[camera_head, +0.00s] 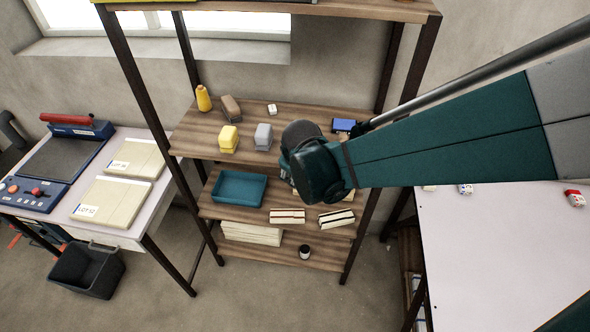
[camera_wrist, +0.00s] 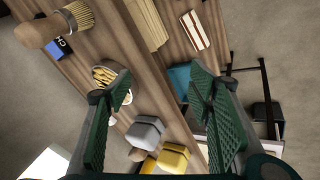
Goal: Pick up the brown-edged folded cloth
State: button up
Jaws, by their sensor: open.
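Two white folded cloths lie side by side on the lower shelf in the head view. The left one (camera_head: 287,216) has a reddish-brown edge stripe. The right one (camera_head: 336,219) has a darker stripe, too small to name its colour surely. A folded cloth with a reddish-brown stripe (camera_wrist: 195,31) shows at the top of the wrist view, beyond my fingertips. My gripper (camera_wrist: 162,88) is open, with nothing between its fingers. In the head view my wrist hangs in front of the upper shelf, above the cloths, and the fingers cannot be made out.
A teal tray (camera_head: 239,188) stands left of the cloths on the same shelf. The upper shelf (camera_head: 190,143) holds a yellow block (camera_head: 228,139), a grey block (camera_head: 263,137) and a brush (camera_wrist: 55,25). A dark cup (camera_head: 305,252) stands on the bottom shelf. Shelf posts flank the space.

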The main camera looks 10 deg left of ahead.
aim_at(282, 213)
jog(key=s+a+f+n+g+h+b, duration=0.15)
jog(key=s+a+f+n+b, duration=0.35)
jog(key=f, duration=0.7)
jog(key=s+a+f+n+g+b, duration=0.25)
jog(key=a+f+b, duration=0.45)
jog(key=f, duration=0.5)
jog(key=s+a+f+n+g+h+b, duration=0.1)
jog(key=s+a+f+n+b, duration=0.3)
jog(key=f+b, duration=0.55)
jog(key=w+f+m+h, duration=0.1)
jog(key=w+f, duration=0.1)
jog(key=w, duration=0.3)
jog(key=w+a+f+m+h+p, duration=0.1)
jog(key=w+f+m, duration=0.1)
jog(key=w, duration=0.4)
jog(key=w+f+m+h+p, duration=0.1)
jog(key=w+f, duration=0.1)
jog(key=w, duration=0.4)
jog(key=shift+w+a+f, duration=0.1)
jog(key=shift+w+a, duration=0.1)
jog(key=shift+a, duration=0.05)
jog(key=shift+w+m, duration=0.35)
jog(key=shift+w, duration=0.25)
jog(key=shift+d, duration=0.15)
